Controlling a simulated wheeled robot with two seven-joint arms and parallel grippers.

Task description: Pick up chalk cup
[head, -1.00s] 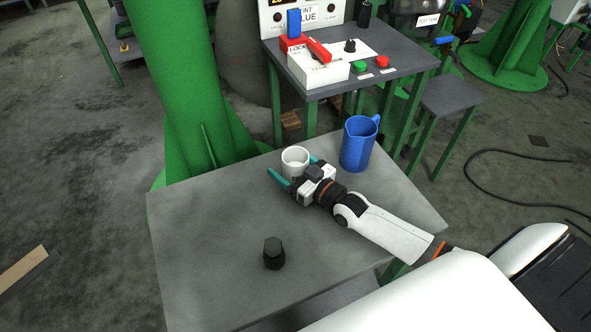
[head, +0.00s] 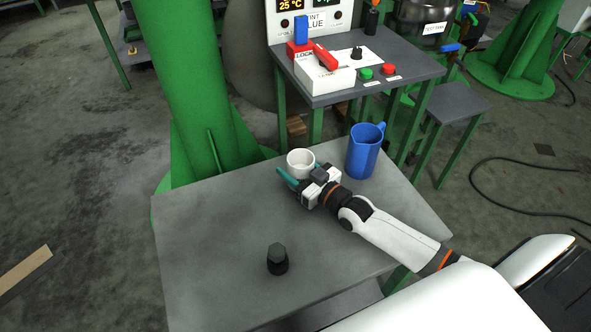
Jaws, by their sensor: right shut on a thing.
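The chalk cup, a white round cup (head: 299,160), is near the back edge of the grey table, with its open rim up. My right gripper (head: 298,173) is at the cup's near side, with its teal fingers around the cup and shut on it. The cup's lower part is partly hidden by the gripper. I cannot tell whether its base touches the table. My left gripper is not in view.
A blue jug (head: 364,152) stands close to the right of the cup. A black knobbed object (head: 277,260) stands at the table's front. The grey table (head: 215,225) is clear at left. A control panel stand (head: 395,62) is behind.

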